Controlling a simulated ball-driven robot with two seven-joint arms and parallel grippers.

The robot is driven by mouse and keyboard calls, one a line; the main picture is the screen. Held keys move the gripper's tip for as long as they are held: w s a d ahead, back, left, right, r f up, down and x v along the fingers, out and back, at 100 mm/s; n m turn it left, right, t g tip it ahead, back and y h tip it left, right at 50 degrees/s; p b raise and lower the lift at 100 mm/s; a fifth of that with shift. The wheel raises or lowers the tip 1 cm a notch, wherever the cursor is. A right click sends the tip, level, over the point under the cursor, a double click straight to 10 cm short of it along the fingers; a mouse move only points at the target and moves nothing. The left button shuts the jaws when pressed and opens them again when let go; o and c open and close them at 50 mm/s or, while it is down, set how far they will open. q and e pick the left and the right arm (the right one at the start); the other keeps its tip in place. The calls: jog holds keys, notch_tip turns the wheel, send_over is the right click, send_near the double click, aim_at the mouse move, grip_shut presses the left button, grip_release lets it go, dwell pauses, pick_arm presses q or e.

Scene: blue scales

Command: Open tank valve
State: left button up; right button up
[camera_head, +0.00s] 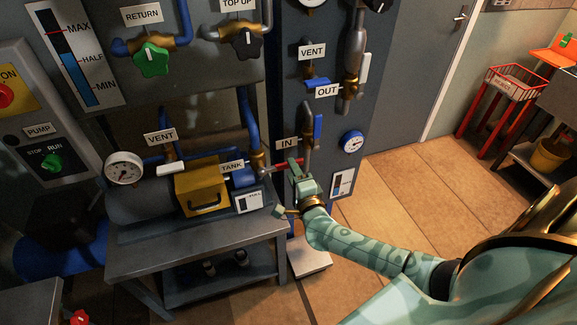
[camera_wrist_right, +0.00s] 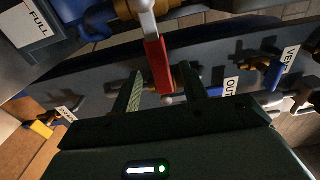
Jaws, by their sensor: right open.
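The tank valve is a brass fitting (camera_head: 258,164) beside the "TANK" label (camera_head: 232,166). Its red lever (camera_head: 283,167) points right, roughly level, away from the fitting. In the right wrist view the red lever (camera_wrist_right: 158,66) hangs on a pale stem and its end lies between my fingertips. My right gripper (camera_head: 297,173) is at the lever's free end, open; it also shows in the right wrist view (camera_wrist_right: 164,88). A finger stands on each side of the lever; I cannot tell whether either touches it. My left gripper is in neither view.
A yellow box (camera_head: 203,190) and a round gauge (camera_head: 124,168) are left of the valve, above a grey bench (camera_head: 135,258). A grey panel with "IN" (camera_head: 287,144) and "OUT" (camera_head: 326,91) pipes stands close behind my gripper. The tiled floor (camera_head: 400,190) at right is clear.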

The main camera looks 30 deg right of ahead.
jog(key=shift+b+x, duration=0.3)
jog(key=shift+x, duration=1.5)
jog(key=shift+c, duration=0.3)
grip_shut()
jog(key=shift+r, duration=0.1)
